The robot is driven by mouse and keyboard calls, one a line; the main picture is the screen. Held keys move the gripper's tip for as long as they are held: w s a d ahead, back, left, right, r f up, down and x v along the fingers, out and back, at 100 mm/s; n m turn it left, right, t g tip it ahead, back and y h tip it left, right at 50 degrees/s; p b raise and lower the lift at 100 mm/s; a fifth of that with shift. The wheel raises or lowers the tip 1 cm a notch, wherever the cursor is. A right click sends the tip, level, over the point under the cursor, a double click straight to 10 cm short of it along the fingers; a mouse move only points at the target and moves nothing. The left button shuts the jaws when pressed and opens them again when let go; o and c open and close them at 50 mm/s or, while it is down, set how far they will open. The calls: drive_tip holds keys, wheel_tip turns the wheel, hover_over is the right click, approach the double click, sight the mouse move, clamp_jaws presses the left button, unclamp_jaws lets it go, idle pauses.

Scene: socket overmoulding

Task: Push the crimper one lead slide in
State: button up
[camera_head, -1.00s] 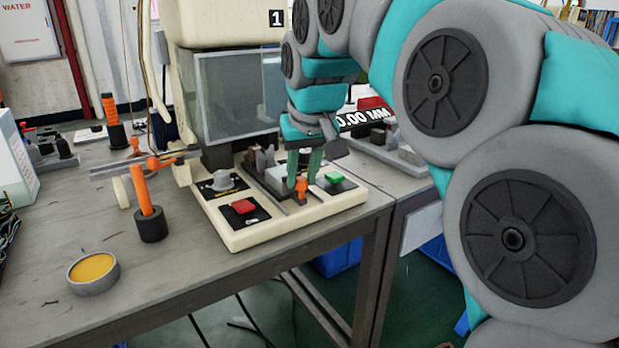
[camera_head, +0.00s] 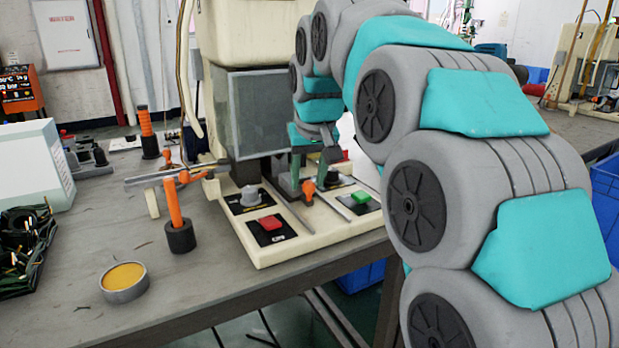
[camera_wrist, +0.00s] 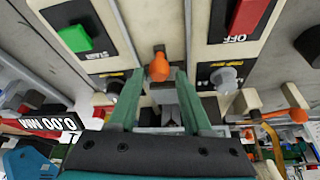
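Crimper one is the cream machine with a clear guard (camera_head: 245,115). Its lead slide has an orange knob (camera_head: 308,188) on a narrow track between the panels with the red button (camera_head: 270,222) and the green button (camera_head: 361,198). The knob stands behind the line of these buttons, toward the machine. My gripper (camera_head: 311,180) points down at the slide with its fingers on either side of the knob. In the wrist view, the knob (camera_wrist: 158,68) shows between the parted fingertips, with a gap on each side. The slide's inner end is partly hidden by my gripper.
An orange-handled tool in a black holder (camera_head: 178,225) and a dish of yellow material (camera_head: 123,280) stand left of the crimper. A grey dial knob (camera_head: 249,194) is near the slide. The table front is clear.

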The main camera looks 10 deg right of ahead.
drive_tip(key=shift+o, duration=0.7)
drive_tip(key=v, duration=0.7)
drive_tip(key=shift+s+r, duration=0.2)
drive_tip(key=shift+r, duration=0.15)
